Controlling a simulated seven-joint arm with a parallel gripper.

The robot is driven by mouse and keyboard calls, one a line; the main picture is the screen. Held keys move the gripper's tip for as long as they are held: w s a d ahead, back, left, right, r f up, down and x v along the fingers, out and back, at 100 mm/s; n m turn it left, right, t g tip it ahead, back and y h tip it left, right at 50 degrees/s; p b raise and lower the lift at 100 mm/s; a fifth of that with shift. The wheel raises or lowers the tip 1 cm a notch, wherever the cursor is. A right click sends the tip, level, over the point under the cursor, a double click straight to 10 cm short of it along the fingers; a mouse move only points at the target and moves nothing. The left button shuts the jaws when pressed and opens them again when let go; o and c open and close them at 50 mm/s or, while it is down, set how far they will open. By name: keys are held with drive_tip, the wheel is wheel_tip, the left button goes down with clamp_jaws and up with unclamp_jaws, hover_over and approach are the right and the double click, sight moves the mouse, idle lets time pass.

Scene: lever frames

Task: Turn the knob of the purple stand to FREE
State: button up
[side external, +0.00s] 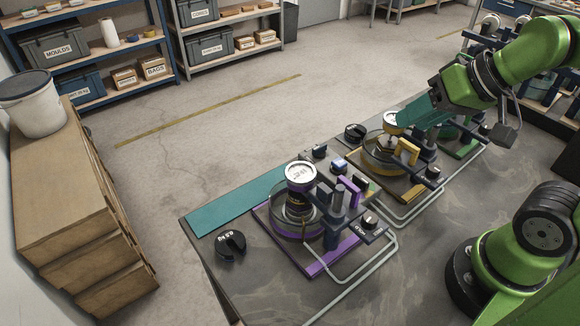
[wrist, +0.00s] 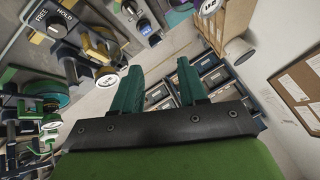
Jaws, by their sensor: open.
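The purple stand (side external: 322,266) is at the front of the bench in the side view, with a clear bowl, a round gauge (side external: 300,173) and a purple lever block (side external: 351,192). Its knob (side external: 370,222) is a small dark dial with a light top on a dark plate at the stand's right. The lettering beside it is too small to read surely. My gripper (side external: 406,118) is open and empty, high over the yellow stand, up and right of the purple one. In the wrist view, the two teal fingers (wrist: 157,78) are apart with nothing between them.
The yellow stand (side external: 405,190) and green stand (side external: 465,151) stand farther along the bench. Pale tubes (side external: 370,262) run along the stands' near side. A loose black dial (side external: 231,243) lies at the front left. A knob plate marked FREE and HOLD (wrist: 58,22) shows in the wrist view.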

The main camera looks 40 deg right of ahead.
drive_tip(key=shift+o, duration=1.3)
drive_tip(key=shift+a, duration=0.15)
drive_tip(key=r+n+g+h, duration=0.2)
drive_tip(key=n+g, duration=0.4)
drive_tip(key=g, duration=0.1)
hover_over(372, 219)
wheel_tip(372, 219, down, 17)
drive_tip(key=shift+r, duration=0.15)
